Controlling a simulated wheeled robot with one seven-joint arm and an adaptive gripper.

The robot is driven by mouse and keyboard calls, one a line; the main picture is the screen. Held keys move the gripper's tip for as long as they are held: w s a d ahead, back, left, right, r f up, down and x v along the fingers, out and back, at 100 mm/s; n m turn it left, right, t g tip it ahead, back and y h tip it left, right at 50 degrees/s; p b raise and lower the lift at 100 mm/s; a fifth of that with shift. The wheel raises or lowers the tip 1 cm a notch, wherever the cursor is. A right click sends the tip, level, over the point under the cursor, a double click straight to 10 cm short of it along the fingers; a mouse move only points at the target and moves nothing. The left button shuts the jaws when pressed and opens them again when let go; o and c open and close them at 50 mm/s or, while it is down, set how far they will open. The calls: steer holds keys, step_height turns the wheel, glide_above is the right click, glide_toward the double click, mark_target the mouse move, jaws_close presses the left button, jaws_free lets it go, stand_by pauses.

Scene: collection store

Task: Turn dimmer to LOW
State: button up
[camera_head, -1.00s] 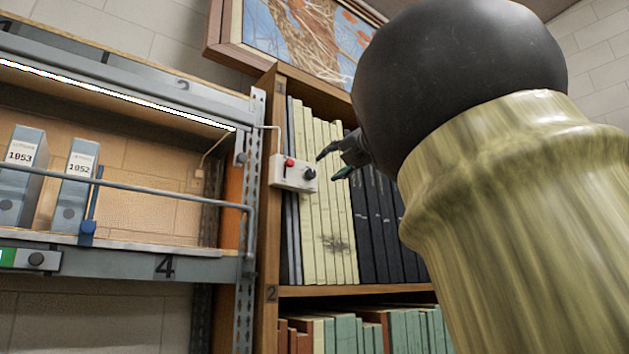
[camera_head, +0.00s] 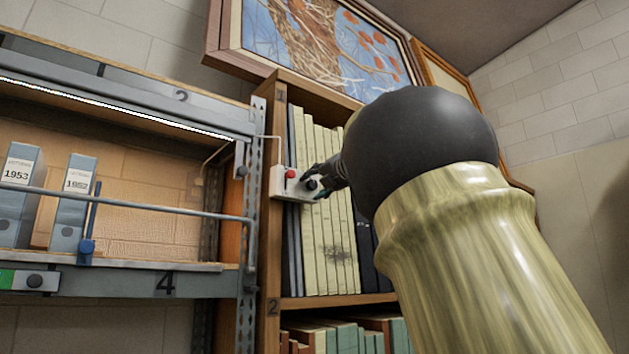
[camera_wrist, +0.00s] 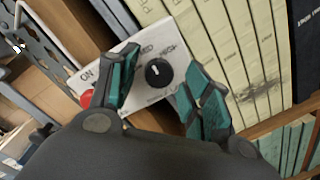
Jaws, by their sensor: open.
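The dimmer box (camera_head: 277,183) is a small pale control box at the left edge of the bookcase, with a red button (camera_head: 291,173) and a black dimmer knob (camera_head: 311,184). In the wrist view the box (camera_wrist: 117,62) carries the words ON, MED and HIGH, and the knob (camera_wrist: 158,73) has a white mark pointing near the top, between MED and HIGH. My gripper (camera_wrist: 156,100) is open, with its teal-padded fingers on either side of the knob; I cannot tell whether they touch it. In the head view my gripper (camera_head: 313,188) is at the box. Any LOW marking is hidden behind the left finger.
A metal shelf unit (camera_head: 165,282) with a lit strip and box files (camera_head: 73,215) stands left of the bookcase. Pale and dark volumes (camera_head: 335,230) stand right behind the box. A framed picture (camera_head: 310,45) hangs above. A horizontal rail (camera_head: 150,204) crosses the shelf front.

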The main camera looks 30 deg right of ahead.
steer(key=shift+w+d, duration=0.1)
steer(key=shift+a, duration=0.2)
steer(key=shift+c, duration=1.2)
steer(key=c, duration=0.8)
